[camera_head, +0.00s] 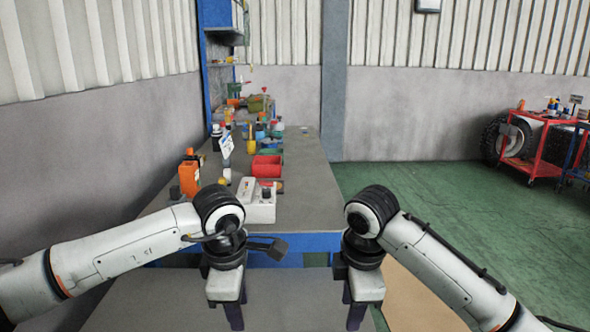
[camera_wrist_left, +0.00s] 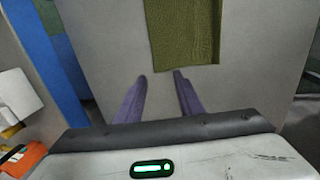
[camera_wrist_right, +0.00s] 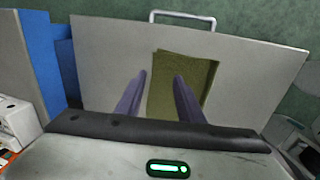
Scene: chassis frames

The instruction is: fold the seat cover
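The seat cover is an olive-green cloth lying flat on a light grey surface. In the left wrist view the seat cover (camera_wrist_left: 183,35) is at the top centre, beyond the fingertips. In the right wrist view the seat cover (camera_wrist_right: 198,72) lies right of centre, partly behind the right finger. It is not visible in the head view. My left gripper (camera_wrist_left: 160,75) is open and empty, its purple fingers short of the cloth's near edge in the picture. My right gripper (camera_wrist_right: 160,75) is open and empty, its fingers over the cloth's left part. Contact cannot be judged.
The grey surface (camera_head: 285,305) has a metal handle (camera_wrist_right: 184,17) at one edge. Beyond it a workbench (camera_head: 305,190) holds a white box (camera_head: 258,208), an orange item (camera_head: 189,179), a red bin (camera_head: 266,166) and tools. A red cart (camera_head: 535,165) stands far right on green floor.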

